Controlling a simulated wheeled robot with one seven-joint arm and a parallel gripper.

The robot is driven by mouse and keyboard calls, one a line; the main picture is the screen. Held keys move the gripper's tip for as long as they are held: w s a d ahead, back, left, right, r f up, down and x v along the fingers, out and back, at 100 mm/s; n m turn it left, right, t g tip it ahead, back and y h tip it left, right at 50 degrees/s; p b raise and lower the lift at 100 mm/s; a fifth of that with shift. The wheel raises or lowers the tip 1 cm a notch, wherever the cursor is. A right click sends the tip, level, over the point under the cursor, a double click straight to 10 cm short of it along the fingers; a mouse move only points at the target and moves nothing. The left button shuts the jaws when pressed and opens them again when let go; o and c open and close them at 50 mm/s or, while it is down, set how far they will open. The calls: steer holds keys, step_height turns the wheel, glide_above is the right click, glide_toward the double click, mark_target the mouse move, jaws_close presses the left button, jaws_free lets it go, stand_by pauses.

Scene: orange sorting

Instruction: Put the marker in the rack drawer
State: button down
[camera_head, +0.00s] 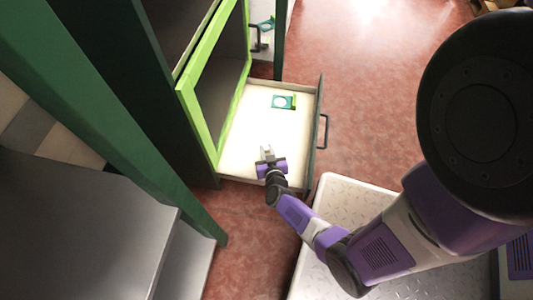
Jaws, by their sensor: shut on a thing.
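The rack drawer (245,125) is pulled open from the green-framed rack, with a pale floor and a dark front. My gripper (266,150) is over the near part of the open drawer, pointing toward its inside. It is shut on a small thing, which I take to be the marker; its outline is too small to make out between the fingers. I cannot tell whether it touches the drawer floor. No other marker shows in the drawer.
A teal and white item (284,101) lies at the far right of the drawer. The drawer handle (323,131) is on its right side. The green post (110,130) and grey metal surface (80,220) stand at left. Red floor (375,90) is open at right.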

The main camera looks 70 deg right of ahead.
steer(key=shift+f, duration=0.25)
steer(key=shift+f, duration=0.15)
steer(key=c, duration=1.3)
jaws_free()
